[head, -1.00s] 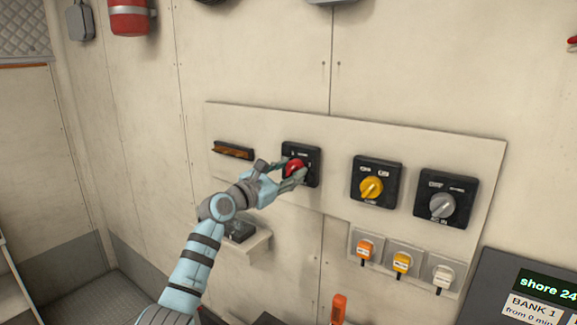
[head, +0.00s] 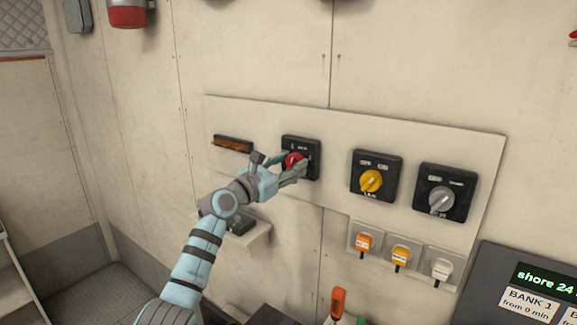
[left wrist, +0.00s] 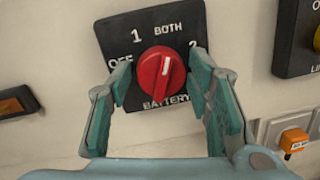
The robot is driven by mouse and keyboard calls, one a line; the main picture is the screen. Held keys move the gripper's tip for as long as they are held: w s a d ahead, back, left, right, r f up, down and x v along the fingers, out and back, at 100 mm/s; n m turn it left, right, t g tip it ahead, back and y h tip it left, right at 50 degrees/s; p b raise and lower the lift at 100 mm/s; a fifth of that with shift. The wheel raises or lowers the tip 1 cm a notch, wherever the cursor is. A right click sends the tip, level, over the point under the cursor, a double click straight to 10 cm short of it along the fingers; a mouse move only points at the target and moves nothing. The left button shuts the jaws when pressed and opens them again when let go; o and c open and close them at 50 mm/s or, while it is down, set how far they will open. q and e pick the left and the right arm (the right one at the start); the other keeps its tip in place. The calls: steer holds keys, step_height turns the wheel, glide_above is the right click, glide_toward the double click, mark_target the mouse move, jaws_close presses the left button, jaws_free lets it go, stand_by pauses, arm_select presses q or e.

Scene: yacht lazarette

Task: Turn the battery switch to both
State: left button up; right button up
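The battery switch is a black square plate (head: 302,145) with a round red knob (head: 293,160). In the left wrist view the red knob (left wrist: 161,75) has a white mark at its upper part, pointing up toward the word BOTH. The labels OFF, 1, BOTH, 2 and BATTERY ring it; the 2 is partly covered. My left gripper (head: 286,168) is at the switch. In the left wrist view its two fingers (left wrist: 163,88) stand on either side of the knob, with visible gaps. My right gripper is out of view.
A yellow-knob switch (head: 371,181) and a grey-knob switch (head: 440,199) sit to the right. An orange-handled tool (head: 338,301) and a display (head: 540,285) are lower right.

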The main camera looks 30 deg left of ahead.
arm_select(q)
steer(key=shift+o, duration=0.5)
steer(key=shift+f, duration=0.1)
steer(key=shift+s+a, duration=0.15)
steer(key=shift+s, duration=0.1)
steer(key=v, duration=1.1)
steer(key=shift+s, duration=0.2)
steer(key=shift+w, duration=0.1)
